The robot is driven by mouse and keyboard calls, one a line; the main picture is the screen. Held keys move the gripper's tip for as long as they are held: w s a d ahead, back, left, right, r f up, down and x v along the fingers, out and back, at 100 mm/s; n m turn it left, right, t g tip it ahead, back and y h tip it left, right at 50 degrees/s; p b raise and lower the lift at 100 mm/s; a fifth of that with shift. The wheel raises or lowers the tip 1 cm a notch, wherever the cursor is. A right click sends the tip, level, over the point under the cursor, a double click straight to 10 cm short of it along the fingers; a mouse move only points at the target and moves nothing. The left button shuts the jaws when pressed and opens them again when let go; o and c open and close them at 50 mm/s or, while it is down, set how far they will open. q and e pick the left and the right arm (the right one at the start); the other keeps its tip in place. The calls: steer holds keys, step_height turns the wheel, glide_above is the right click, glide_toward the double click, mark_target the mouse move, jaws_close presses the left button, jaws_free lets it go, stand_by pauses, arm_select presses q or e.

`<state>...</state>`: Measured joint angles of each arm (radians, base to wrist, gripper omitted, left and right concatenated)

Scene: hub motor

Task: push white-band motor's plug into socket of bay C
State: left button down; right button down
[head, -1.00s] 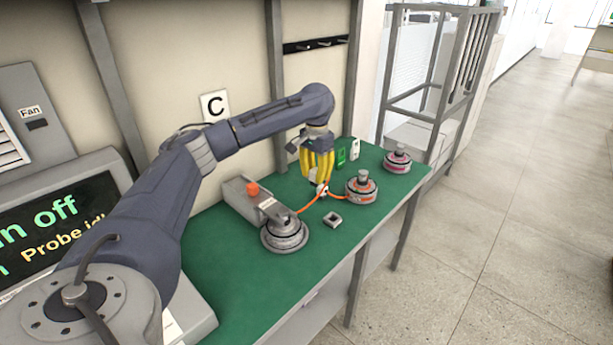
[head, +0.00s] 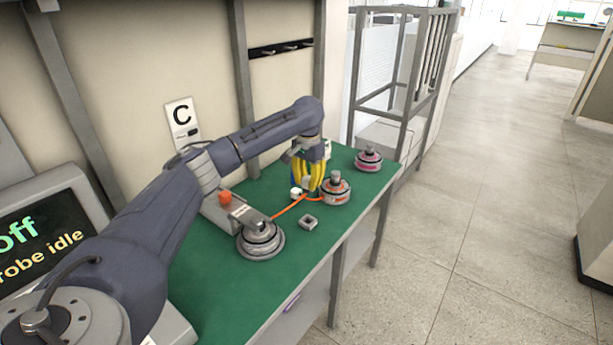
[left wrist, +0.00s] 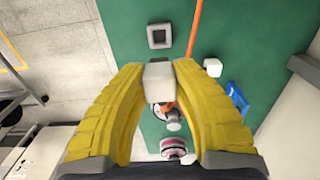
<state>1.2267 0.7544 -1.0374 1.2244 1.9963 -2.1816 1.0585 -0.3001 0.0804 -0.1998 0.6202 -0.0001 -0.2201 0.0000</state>
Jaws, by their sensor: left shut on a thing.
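The near grey motor with a pale band (head: 260,240) sits on a round base on the green bench; I take it as the white-band motor. An orange cable (head: 290,209) runs from beside it toward my left gripper (head: 310,188). In the left wrist view the left gripper (left wrist: 158,78) is shut on a small whitish block (left wrist: 158,84), perhaps the plug. A separate white cube (left wrist: 213,68) lies beside the cable. A grey square socket-like piece (head: 308,222) lies on the bench in front of the gripper. The right gripper is out of view.
An orange-band motor (head: 335,189) stands close to the gripper, and a magenta-band motor (head: 368,159) farther back. A grey box with an orange button (head: 225,198) is behind the near motor. A blue item (left wrist: 237,98) lies near the wall. The front bench strip is clear.

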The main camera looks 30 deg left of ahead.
arm_select(q)
steer(key=shift+f, duration=5.45)
steer(key=shift+f, duration=0.2)
steer(key=shift+f, duration=0.45)
steer(key=shift+f, duration=0.15)
steer(key=shift+f, duration=0.25)
steer(key=shift+f, duration=0.8)
stand_by(0.7)
